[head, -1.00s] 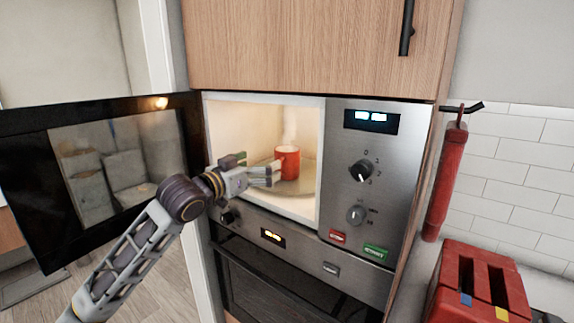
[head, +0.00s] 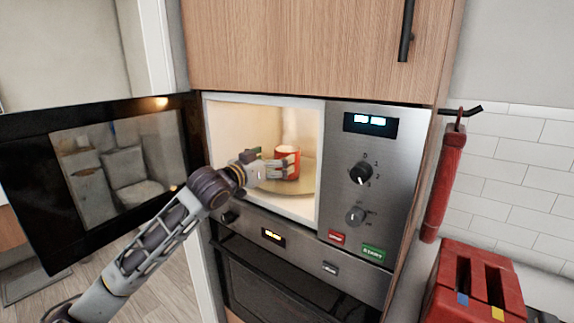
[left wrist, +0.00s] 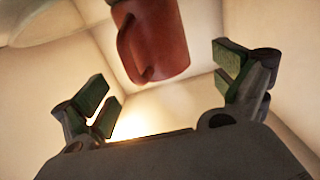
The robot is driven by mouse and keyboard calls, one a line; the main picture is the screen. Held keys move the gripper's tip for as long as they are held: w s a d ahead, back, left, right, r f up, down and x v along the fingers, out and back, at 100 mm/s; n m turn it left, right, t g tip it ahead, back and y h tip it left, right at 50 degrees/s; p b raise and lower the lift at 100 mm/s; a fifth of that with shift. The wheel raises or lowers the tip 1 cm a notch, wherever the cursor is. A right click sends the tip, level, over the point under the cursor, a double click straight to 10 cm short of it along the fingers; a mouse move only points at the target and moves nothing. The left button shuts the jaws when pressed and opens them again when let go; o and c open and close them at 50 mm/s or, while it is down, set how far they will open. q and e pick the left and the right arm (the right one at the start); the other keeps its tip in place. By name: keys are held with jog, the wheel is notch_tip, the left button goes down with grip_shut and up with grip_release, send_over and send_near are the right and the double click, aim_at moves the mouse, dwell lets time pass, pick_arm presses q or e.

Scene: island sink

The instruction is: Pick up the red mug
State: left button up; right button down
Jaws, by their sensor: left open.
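The red mug (head: 288,158) stands upright on the round turntable plate (head: 303,188) inside the lit, open microwave. Its handle is toward the left in the head view, partly hidden by my gripper. My left gripper (head: 280,166) is inside the microwave, with its fingers beside and in front of the mug. In the left wrist view the mug (left wrist: 158,42) hangs into the picture from the top, between the two spread fingers (left wrist: 165,82) and apart from both. The left gripper is open and empty. My right gripper is not in view.
The microwave door (head: 90,170) stands open to the left, near my left arm. The control panel (head: 365,180) is right of the opening. An oven (head: 290,285) is below, a wooden cabinet (head: 310,45) above. A red toaster (head: 478,285) stands at lower right.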

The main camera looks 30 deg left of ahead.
aim_at(279, 156)
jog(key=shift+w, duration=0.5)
pick_arm(q)
jog(key=shift+w, duration=0.2)
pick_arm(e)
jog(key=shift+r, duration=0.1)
pick_arm(q)
jog(key=shift+w+p, duration=0.45)
jog(key=shift+w, duration=1.05)
jog(key=shift+w+p, duration=0.4)
jog(key=shift+w, duration=0.3)
jog(key=shift+w+d, duration=0.1)
jog(key=shift+w, duration=0.1)
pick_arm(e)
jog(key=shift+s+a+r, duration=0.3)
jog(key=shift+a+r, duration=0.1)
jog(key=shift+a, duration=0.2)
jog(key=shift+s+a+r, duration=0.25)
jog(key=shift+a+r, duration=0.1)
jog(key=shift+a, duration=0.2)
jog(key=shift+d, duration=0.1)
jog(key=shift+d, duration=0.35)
